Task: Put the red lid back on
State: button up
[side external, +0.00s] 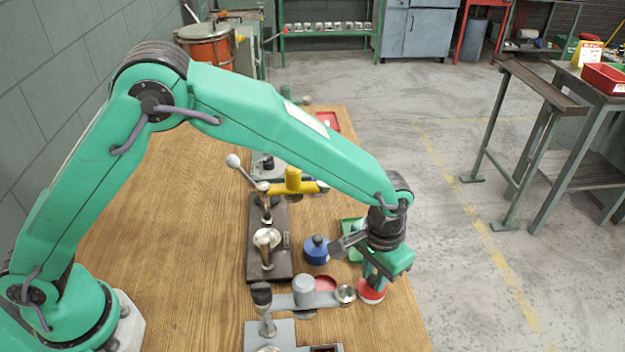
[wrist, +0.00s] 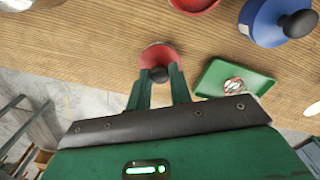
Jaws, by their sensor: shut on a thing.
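The red lid (wrist: 160,52) with a black knob shows in the wrist view, between the fingertips of my gripper (wrist: 158,76). My gripper is shut on the lid's knob. In the side view the red lid (side external: 371,293) sits under my gripper (side external: 374,276), near the right edge of the table. I cannot tell whether it touches the wood. A round red container (side external: 326,283) stands to the left of the lid, partly hidden behind a grey cylinder. The edge of this container (wrist: 193,4) is cut off at the top of the wrist view.
A blue pot (side external: 316,252) with a dark knob stands behind the red container. A green tray (wrist: 215,75) holding a small metal piece lies right of the lid in the wrist view. A metal cup (side external: 346,294) and grey fixture (side external: 305,300) stand close left of the lid.

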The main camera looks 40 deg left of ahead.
dwell(0.3)
jog(key=shift+s+a+r, duration=0.2)
jog(key=shift+a+r, duration=0.1)
jog(key=shift+r, duration=0.2)
jog(key=s+a+r, duration=0.6)
jog(key=r, duration=0.1)
jog(key=shift+a, duration=0.25)
jog(key=shift+f, duration=0.15)
jog(key=shift+f, duration=2.6)
jog(key=shift+f, duration=0.5)
